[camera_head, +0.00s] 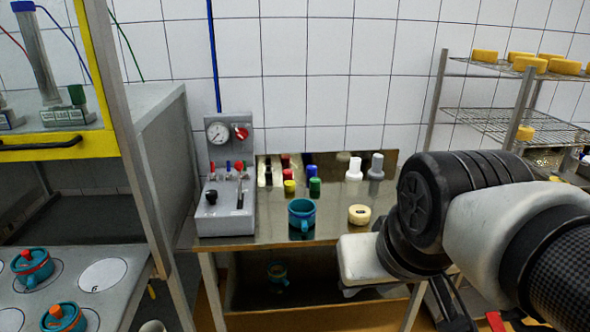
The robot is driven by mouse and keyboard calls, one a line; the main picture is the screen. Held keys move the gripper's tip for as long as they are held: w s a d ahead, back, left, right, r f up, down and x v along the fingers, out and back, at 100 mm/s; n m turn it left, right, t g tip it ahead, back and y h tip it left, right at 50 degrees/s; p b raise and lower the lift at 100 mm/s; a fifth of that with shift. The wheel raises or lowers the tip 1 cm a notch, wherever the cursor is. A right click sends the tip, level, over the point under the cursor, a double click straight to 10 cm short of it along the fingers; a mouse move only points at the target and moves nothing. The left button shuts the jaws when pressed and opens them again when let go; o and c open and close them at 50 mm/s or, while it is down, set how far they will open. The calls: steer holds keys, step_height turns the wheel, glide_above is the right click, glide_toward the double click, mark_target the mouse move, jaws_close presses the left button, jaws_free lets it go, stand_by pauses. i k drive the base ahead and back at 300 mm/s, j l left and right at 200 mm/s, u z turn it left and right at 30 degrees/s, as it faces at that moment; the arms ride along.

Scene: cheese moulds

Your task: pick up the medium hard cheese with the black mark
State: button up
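A small round pale-yellow cheese (359,214) lies flat on the steel table, with a small dark mark on its top. It is just right of a teal mould with a handle (301,217), apart from it. My arm reaches in from the right, and its white end part (366,260) is in front of the cheese, nearer the camera and slightly lower in the picture. The fingertips are not clearly visible, so I cannot tell their opening. No cheese shows in my gripper.
A grey gauge-and-lever panel (226,190) stands left on the steel table (255,232). Coloured and white small pieces stand behind the mould. A rack at right holds several yellow cheeses (529,64). A yellow-framed press station (60,140) stands left, with teal moulds (32,267) below.

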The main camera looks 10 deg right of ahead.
mark_target(360, 215)
steer(key=i+z, duration=0.3)
steer(key=i, duration=0.3)
steer(key=i+z, duration=0.3)
steer(key=i, duration=0.35)
steer(key=i+j, duration=0.15)
steer(key=i, duration=0.1)
